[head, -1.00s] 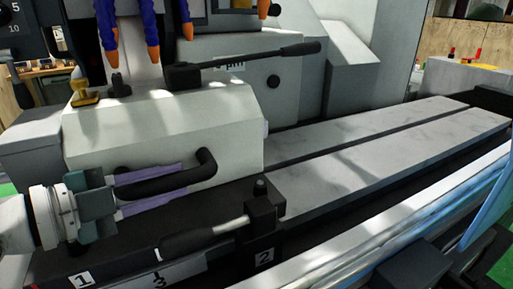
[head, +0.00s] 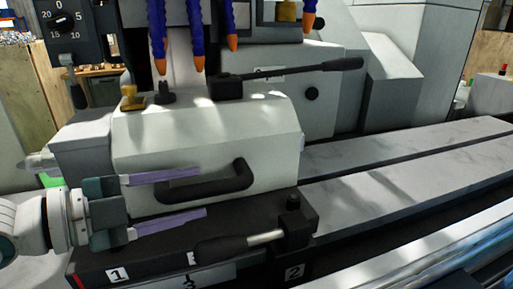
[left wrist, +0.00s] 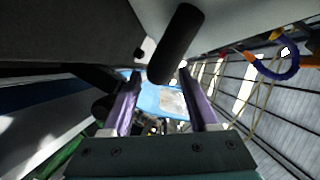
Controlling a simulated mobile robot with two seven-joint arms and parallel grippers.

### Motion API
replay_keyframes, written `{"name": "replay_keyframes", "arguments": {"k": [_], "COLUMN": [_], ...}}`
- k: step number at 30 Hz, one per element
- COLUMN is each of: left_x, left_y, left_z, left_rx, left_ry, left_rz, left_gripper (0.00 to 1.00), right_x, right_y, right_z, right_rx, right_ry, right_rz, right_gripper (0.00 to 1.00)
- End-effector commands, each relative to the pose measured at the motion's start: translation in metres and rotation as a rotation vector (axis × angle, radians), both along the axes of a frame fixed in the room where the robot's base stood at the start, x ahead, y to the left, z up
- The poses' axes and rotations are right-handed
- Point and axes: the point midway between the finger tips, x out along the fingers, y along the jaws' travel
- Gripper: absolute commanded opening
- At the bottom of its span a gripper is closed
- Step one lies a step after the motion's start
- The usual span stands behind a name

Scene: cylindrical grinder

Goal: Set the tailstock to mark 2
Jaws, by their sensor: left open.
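The tailstock (head: 205,145) is a pale housing with a black bar handle (head: 232,182) on its front, standing on a dark base (head: 165,240). My left gripper (head: 203,193) is open. In the head view its two purple fingers lie one above and one below the handle's left part. In the left wrist view the gripper (left wrist: 160,75) has a black bar (left wrist: 176,42) in front of and between its fingers. A black-gripped lever (head: 222,249) runs to a clamp block (head: 294,218). Mark 2 (head: 294,272) sits below that block; mark 1 (head: 118,275) is at left. My right gripper is not seen.
Pale table ways (head: 400,185) run clear to the right of the tailstock. A long black lever (head: 300,70) lies above its top. Blue hoses with orange nozzles (head: 160,65) hang overhead. A shiny rail (head: 430,255) is at the lower right.

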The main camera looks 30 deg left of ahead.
Motion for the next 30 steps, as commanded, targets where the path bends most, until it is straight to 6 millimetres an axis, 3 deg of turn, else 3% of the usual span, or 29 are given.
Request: {"name": "replay_keyframes", "arguments": {"k": [6,12,30], "left_x": [-0.034,-0.053,-0.058], "left_y": [0.013,0.021,0.023], "left_z": [0.009,0.013,0.014], "left_rx": [0.001,0.000,0.000], "left_ry": [0.005,0.002,-0.001], "left_rz": [-0.002,-0.001,-0.002], "left_gripper": [0.59,0.59,0.59], "right_x": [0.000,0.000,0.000], "right_y": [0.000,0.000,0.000], "right_z": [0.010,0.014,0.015], "right_rx": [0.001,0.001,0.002], "right_ry": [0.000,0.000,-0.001], "right_rz": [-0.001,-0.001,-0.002], "right_gripper": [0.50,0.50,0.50]}}
